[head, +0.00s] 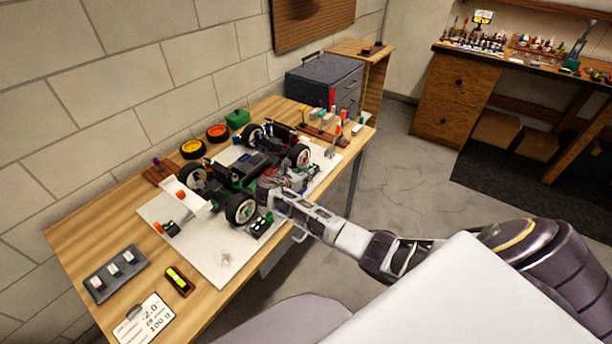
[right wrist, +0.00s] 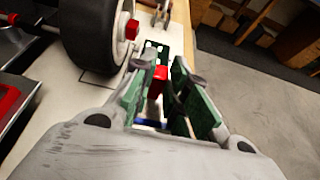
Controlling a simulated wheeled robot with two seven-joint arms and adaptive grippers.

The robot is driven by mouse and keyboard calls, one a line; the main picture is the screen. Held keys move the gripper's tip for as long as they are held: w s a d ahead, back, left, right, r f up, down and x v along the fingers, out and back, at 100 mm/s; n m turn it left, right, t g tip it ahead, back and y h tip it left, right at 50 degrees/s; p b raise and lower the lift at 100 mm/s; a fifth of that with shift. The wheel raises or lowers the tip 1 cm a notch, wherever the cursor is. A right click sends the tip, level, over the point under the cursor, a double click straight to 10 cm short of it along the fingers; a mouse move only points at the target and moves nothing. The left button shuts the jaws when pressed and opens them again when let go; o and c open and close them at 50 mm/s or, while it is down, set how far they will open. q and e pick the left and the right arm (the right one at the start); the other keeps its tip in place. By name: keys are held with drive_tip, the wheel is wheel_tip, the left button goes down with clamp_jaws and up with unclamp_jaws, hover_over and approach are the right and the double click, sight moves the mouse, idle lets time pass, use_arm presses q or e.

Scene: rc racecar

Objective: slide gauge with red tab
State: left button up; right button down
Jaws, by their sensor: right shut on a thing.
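The gauge (right wrist: 153,48) is a small green slotted piece with a red tab (right wrist: 159,78). It lies on the white mat beside a black car wheel (right wrist: 90,38) in the right wrist view. My right gripper (right wrist: 161,82) is shut on the red tab, its two green-padded fingers on either side of it. In the head view my right gripper (head: 304,177) is at the car's right side near a rear wheel (head: 300,155), and the gauge is largely hidden there. The RC car (head: 245,172) stands on the mat. My left gripper is not in view.
The wooden table (head: 85,232) holds the white mat (head: 205,245), a scale-like card (head: 145,320), a yellow level (head: 177,279), a grey tray (head: 115,272) and orange-rimmed wheels (head: 192,149). Small tools stand at the far end. The table edge and open floor lie right of the gripper.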

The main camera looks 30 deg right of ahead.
drive_tip(key=shift+w+a, duration=0.2)
drive_tip(key=shift+w, duration=0.25)
drive_tip(key=shift+w+a, duration=0.2)
drive_tip(key=shift+w, duration=0.25)
drive_tip(key=c, duration=1.4)
unclamp_jaws()
drive_tip(key=shift+w+a, duration=0.1)
drive_tip(key=shift+w, duration=0.05)
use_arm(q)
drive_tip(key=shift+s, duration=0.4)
